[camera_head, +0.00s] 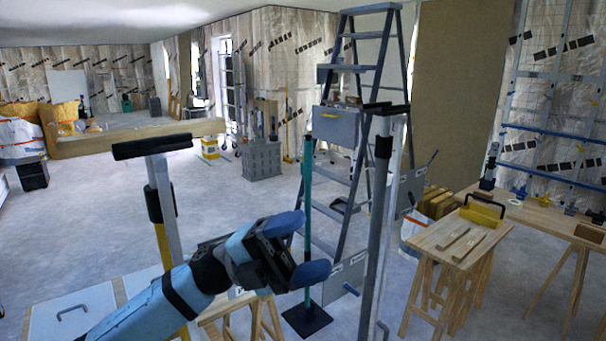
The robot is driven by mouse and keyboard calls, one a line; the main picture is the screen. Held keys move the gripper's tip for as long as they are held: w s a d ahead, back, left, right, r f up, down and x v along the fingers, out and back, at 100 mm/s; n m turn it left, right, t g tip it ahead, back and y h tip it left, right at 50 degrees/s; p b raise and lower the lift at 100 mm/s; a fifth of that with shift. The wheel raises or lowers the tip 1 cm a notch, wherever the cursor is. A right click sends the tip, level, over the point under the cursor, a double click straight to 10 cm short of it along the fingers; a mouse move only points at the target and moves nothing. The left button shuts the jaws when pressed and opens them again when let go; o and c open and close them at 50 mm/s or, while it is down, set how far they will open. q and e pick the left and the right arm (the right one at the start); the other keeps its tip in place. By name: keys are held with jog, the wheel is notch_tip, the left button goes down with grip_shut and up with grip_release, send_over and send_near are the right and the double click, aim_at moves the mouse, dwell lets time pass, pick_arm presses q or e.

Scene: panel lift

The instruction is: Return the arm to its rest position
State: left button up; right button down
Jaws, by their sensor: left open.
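My left arm, light blue with black joints, reaches in from the lower left in the head view. My right gripper is not in view.
A padded support (152,147) on a post stands left, by a wooden board (135,135). A stepladder (345,175) stands behind the gripper. Open floor (90,215) lies left.

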pick_arm(q)
jog(key=w+a+f+n+t+y, duration=0.1)
jog(key=a+f+n+t+y, duration=0.2)
jog(key=f+n+t, duration=0.6)
jog(key=w+a+f+n+t+y, duration=0.1)
jog(key=a+f+n+t+y, duration=0.25)
jog(key=f+n+t, duration=0.65)
jog(key=w+a+f+n+t+y, duration=0.1)
jog(key=a+f+n+t+y, duration=0.25)
jog(key=f+n+t, duration=0.55)
jog(key=s+a+f+n+g+y, duration=0.4)
jog(key=s+a+f+g, duration=0.1)
jog(key=s+f, duration=0.4)
jog(key=s+a+f+n+g+y, duration=0.4)
jog(key=s+f, duration=0.6)
jog(key=f, duration=0.4)
jog(key=shift+s+a+f+n+g+y, duration=0.2)
jog(key=shift+a+n+g+y, duration=0.25)
jog(key=shift+n, duration=0.25)
